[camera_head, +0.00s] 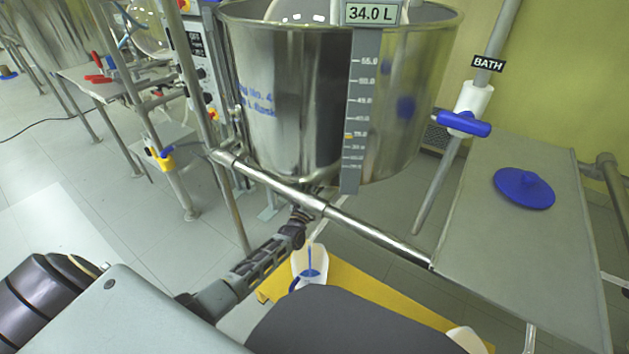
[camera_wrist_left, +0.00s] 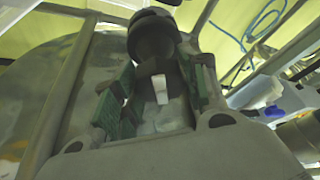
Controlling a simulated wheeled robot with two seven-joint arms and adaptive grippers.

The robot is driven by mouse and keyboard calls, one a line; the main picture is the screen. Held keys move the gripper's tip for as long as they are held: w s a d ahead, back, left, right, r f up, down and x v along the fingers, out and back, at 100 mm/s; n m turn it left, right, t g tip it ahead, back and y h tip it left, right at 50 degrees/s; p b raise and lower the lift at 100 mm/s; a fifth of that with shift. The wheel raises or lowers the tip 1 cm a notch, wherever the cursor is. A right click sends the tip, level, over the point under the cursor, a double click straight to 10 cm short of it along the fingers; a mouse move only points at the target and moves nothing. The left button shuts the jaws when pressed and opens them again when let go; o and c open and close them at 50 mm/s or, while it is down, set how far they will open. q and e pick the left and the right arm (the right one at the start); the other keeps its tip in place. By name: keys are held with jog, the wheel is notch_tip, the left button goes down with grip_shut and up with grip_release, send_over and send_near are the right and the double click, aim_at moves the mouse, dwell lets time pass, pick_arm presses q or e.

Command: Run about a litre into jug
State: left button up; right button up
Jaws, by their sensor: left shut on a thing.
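The steel vessel (camera_head: 290,90) shows a 34.0 L readout (camera_head: 372,13) above a graduated scale (camera_head: 360,115). Beneath it, a dark outlet valve (camera_head: 301,213) hangs by the frame rail. My left gripper (camera_head: 295,228) reaches up to it from lower left and is shut on its dark handle. In the left wrist view the round dark handle (camera_wrist_left: 150,38) sits between green-padded fingers. The white jug (camera_head: 309,262) with blue markings stands below on a yellow platform (camera_head: 355,290), partly hidden by my own body. No stream is visible. My right gripper is out of view.
A steel rail (camera_head: 370,235) crosses in front of the vessel. At right is a grey table (camera_head: 500,235) with a blue lid (camera_head: 524,188). A pipe labelled BATH (camera_head: 488,63) has a blue-handled valve (camera_head: 463,123). A yellow-handled valve (camera_head: 161,157) is at left.

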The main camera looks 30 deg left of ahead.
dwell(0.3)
pick_arm(q)
jog(key=o, duration=1.1)
jog(key=shift+c, duration=0.2)
jog(key=shift+s, duration=0.1)
jog(key=v, duration=1.1)
jog(key=shift+s, duration=0.4)
jog(key=shift+f, duration=0.15)
